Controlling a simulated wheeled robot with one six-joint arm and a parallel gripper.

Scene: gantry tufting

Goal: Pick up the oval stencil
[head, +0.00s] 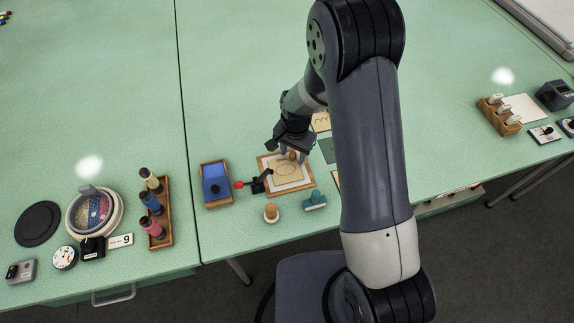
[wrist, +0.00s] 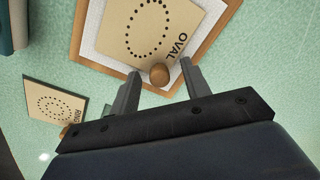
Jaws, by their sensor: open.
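The oval stencil (wrist: 126,32) is a tan square card with a dotted oval and the word OVAL. It lies on a white sheet in a wooden frame (wrist: 84,25). A round wooden knob (wrist: 159,74) sits at the card's edge. My gripper (wrist: 160,80) is open, with one finger on each side of the knob; I cannot tell whether they touch it. In the head view the stencil (head: 284,170) lies in the frame, and my gripper (head: 290,151) is over its far edge.
A second card marked RING (wrist: 55,102) lies nearby. A black clamp with a red knob (head: 240,184) stands at the frame's left side, next to a blue pad in a wooden tray (head: 217,203). A wooden knobbed stamp (head: 271,214) and a teal block (head: 315,202) are in front.

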